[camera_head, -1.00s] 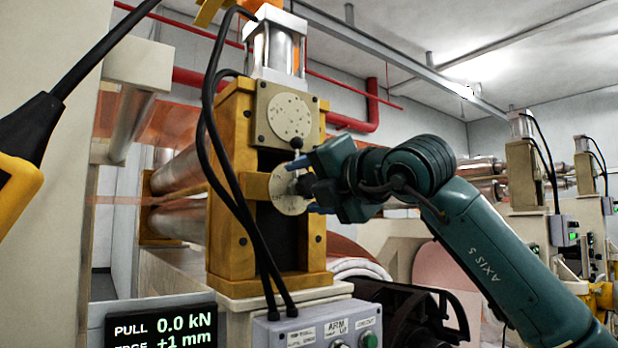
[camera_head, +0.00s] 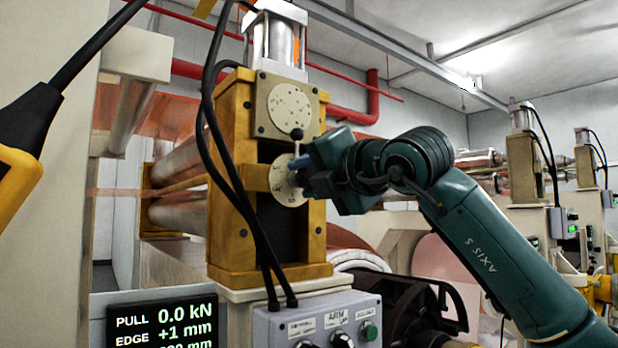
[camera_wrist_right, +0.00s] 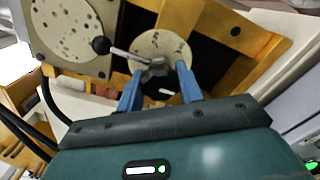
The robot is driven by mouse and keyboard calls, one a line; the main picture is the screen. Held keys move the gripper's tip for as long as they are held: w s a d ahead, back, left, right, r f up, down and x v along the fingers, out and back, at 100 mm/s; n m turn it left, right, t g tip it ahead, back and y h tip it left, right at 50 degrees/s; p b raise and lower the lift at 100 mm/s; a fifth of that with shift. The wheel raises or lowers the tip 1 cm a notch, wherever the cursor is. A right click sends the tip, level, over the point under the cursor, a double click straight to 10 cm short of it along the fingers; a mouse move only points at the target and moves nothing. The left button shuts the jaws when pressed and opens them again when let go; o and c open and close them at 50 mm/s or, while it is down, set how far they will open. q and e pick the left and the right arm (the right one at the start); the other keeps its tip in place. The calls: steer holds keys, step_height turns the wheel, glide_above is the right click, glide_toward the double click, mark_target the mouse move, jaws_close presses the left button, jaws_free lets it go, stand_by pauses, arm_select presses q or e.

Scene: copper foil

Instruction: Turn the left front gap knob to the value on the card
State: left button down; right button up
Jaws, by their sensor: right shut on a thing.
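The gap knob is a dark lobed knob (camera_wrist_right: 156,76) in front of a pale marked dial (camera_head: 286,181) on the yellow roll stand (camera_head: 231,150). A lever with a black ball end (camera_head: 296,134) stands up beside it. My right gripper (camera_head: 303,172) is at the dial, coming in from the right. In the right wrist view, its two blue fingers (camera_wrist_right: 160,90) are shut on the knob, one on each side. The dial's marks are too small to read. The card cannot be made out. My left gripper is not in view.
A larger pale perforated disc (camera_head: 290,105) sits just above the dial. Black cables (camera_head: 225,170) hang down in front of the stand at left. A grey control box (camera_head: 318,322) and a display (camera_head: 162,325) reading 0.0 kN and +1 mm are below.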

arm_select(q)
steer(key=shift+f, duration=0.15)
arm_select(e)
steer(key=shift+n+b, duration=0.55)
steer(key=shift+n, duration=0.55)
steer(key=n+b, duration=0.1)
steer(key=n, duration=0.2)
steer(key=shift+n, duration=0.3)
steer(key=n, duration=0.3)
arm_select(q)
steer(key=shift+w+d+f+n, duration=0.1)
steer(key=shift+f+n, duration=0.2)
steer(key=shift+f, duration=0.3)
arm_select(e)
steer(key=shift+n, duration=1.4)
steer(key=o, duration=1)
steer(key=shift+c, duration=0.2)
